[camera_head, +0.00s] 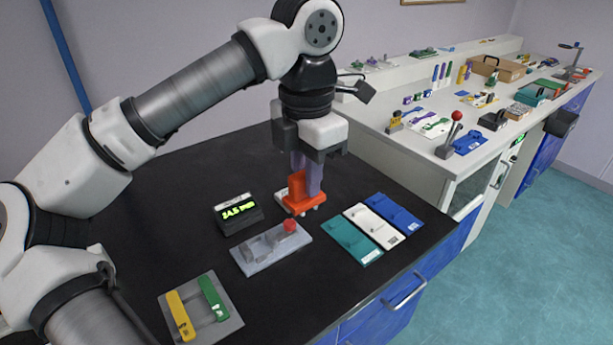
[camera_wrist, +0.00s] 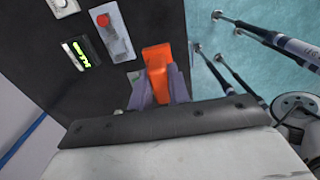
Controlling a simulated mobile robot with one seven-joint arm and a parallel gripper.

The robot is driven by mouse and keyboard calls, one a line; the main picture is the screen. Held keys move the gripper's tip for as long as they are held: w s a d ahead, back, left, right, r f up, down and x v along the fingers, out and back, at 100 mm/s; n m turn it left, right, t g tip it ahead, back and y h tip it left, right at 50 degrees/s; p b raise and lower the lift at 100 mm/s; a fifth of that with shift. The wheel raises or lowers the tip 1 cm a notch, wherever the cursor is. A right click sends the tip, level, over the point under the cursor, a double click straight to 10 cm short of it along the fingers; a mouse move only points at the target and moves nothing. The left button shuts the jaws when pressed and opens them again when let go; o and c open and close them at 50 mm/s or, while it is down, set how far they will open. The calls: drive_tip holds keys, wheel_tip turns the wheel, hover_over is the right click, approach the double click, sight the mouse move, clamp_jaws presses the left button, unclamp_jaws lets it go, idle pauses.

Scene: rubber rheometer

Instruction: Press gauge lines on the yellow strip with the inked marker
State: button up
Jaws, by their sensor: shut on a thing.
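My gripper (camera_head: 308,180) is shut on the orange marker (camera_head: 298,190) and holds it upright near the middle of the black bench. In the wrist view the marker (camera_wrist: 157,62) sits between the two purple-grey fingers (camera_wrist: 160,90). A pale flat piece (camera_head: 281,197) shows partly behind the marker's foot; the marker hides the rest, and I cannot tell whether they touch. The yellow strip (camera_head: 180,315) lies on a grey plate (camera_head: 208,329) at the front left, apart from the gripper. A green strip (camera_head: 213,297) lies beside it on the same plate.
A grey device with a red knob (camera_head: 290,226) and a black display box (camera_head: 239,213) stand between the marker and the plate. Teal (camera_head: 350,242), white (camera_head: 374,225) and blue (camera_head: 395,212) panels lie to the right. The bench's front edge is near.

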drive_tip(key=shift+r+p, duration=2.05)
drive_tip(key=shift+r, duration=1.15)
drive_tip(key=shift+f, duration=0.15)
